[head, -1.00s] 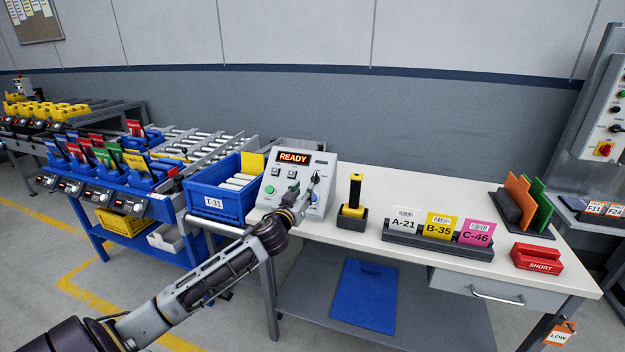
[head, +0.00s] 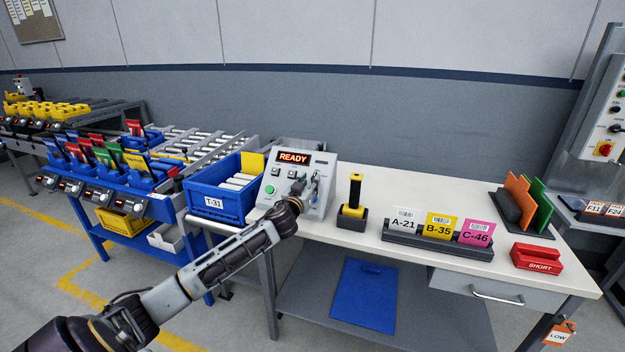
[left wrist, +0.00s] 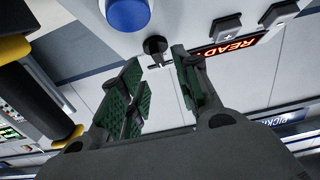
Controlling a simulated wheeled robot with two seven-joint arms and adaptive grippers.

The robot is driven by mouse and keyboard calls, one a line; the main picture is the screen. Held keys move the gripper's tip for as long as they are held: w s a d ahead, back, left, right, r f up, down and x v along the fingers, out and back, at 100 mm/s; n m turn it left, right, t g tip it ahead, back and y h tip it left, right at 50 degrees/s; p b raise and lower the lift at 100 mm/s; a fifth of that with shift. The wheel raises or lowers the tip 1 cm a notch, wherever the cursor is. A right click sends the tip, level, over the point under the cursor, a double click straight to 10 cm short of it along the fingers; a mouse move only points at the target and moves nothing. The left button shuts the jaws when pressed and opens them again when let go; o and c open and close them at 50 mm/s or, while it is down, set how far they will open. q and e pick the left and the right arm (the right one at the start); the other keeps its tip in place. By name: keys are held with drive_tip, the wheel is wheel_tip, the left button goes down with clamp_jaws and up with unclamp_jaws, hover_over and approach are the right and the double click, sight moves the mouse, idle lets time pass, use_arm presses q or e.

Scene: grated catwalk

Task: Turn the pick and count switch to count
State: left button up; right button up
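A grey control box (head: 325,205) with a lit READY display (head: 293,157) stands at the left end of the bench. Its black rotary switch shows in the left wrist view (left wrist: 155,46); I cannot read its position labels. My left gripper (head: 312,186) is at the box's right front, partly covering the switch in the head view. In the left wrist view its two green-padded fingers (left wrist: 160,82) are apart, with the switch just beyond the gap between their tips. I cannot tell contact. My right gripper is not in view.
A blue T-31 bin (head: 221,207) sits left of the box. A black-and-yellow handheld tool (head: 355,192) stands in its holder close to the right. A card rack (head: 437,243) and a red SHORT tray (head: 536,257) lie farther right. A blue button (left wrist: 128,14) is near the switch.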

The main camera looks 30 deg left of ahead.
sight(312, 178)
use_arm(q)
drive_tip(key=shift+x, duration=1.7)
drive_tip(key=c, duration=0.7)
drive_tip(key=shift+o, duration=0.2)
